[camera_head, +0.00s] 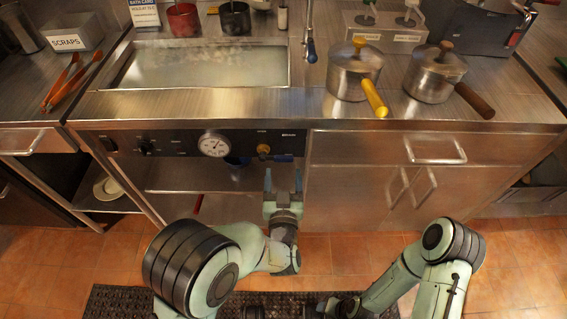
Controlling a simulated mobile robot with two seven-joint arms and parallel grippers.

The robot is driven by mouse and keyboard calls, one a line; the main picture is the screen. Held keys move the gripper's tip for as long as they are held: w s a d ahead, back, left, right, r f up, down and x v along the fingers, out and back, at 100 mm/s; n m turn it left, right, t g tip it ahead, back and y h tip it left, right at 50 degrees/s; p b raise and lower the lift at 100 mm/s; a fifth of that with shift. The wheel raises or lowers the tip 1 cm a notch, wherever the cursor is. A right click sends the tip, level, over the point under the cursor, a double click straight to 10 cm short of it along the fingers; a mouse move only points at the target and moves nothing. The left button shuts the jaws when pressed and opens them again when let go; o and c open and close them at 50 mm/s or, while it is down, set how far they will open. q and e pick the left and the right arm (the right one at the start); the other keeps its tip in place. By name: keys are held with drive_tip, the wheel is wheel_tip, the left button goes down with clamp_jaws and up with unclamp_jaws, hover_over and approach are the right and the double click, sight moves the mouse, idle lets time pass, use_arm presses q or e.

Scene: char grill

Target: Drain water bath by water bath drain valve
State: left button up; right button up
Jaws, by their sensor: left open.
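The water bath (130,77) is a steel basin set into the counter, with clouded, steaming water in it. Below it, on the dark front panel, is the drain valve (263,149), a brass fitting with a blue lever (283,157) pointing right. My left gripper (283,179) is open and empty, fingers pointing up at the panel, just below the blue lever. Whether a fingertip touches the lever cannot be told. My right arm (432,262) is folded low at the right; its gripper's fingers do not show.
A dial gauge (213,144) sits left of the valve. Pots with a yellow handle (374,98) and a brown handle (474,101) stand on the counter. Orange tongs (62,84) lie at the left. An open shelf (175,178) is under the panel; cabinet doors (352,180) are to the right.

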sight(283, 159)
use_arm(q)
drive_tip(key=w, duration=0.5)
drive_tip(key=c, duration=1.2)
drive_tip(key=shift+b, duration=0.3)
